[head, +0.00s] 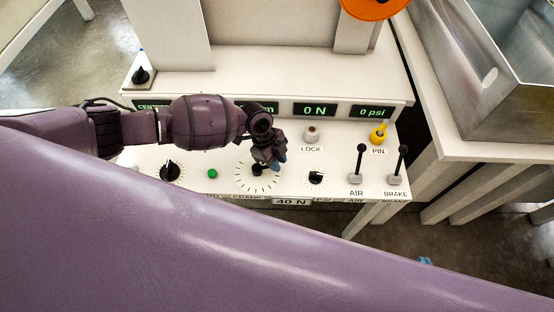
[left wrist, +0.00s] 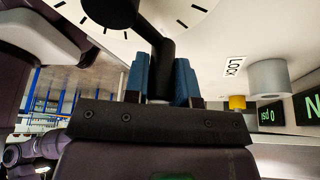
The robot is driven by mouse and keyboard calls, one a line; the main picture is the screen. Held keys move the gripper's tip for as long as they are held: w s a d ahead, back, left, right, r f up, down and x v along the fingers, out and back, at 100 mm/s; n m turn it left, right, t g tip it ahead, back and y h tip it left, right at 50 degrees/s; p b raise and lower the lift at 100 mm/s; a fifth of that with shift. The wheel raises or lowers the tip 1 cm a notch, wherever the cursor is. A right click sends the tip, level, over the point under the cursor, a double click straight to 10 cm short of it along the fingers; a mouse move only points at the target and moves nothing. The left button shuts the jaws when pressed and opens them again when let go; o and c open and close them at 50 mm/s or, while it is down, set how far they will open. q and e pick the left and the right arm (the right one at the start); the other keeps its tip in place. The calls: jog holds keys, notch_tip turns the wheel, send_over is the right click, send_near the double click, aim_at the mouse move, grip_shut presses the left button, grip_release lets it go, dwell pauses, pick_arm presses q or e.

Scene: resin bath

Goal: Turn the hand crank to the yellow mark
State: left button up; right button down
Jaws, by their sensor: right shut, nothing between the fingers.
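The hand crank (head: 257,168) is a black arm on a white dial (head: 243,184) with black ticks, above the CRANK label. In the left wrist view the crank arm (left wrist: 150,32) runs from its dark hub to an upright handle (left wrist: 161,68). My left gripper (head: 277,162) is at the crank. In the left wrist view its blue fingers (left wrist: 160,82) are closed against both sides of the handle. No yellow mark shows on the visible part of the dial. Blue tips of my right gripper (head: 425,260) show behind my purple arm link, low on the right, away from the panel.
Beside the dial are a green button (head: 212,174), a black knob (head: 170,171) and another knob (head: 316,178). AIR (head: 359,165) and BRAKE (head: 399,165) levers stand to the right. Behind are the LOCK post (head: 312,134), yellow PIN (head: 379,132) and displays, one reading 0 N (head: 315,109).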

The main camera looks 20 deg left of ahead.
pick_arm(q)
grip_shut()
pick_arm(e)
jog(key=shift+s+f, duration=0.2)
jog(key=shift+s, duration=0.1)
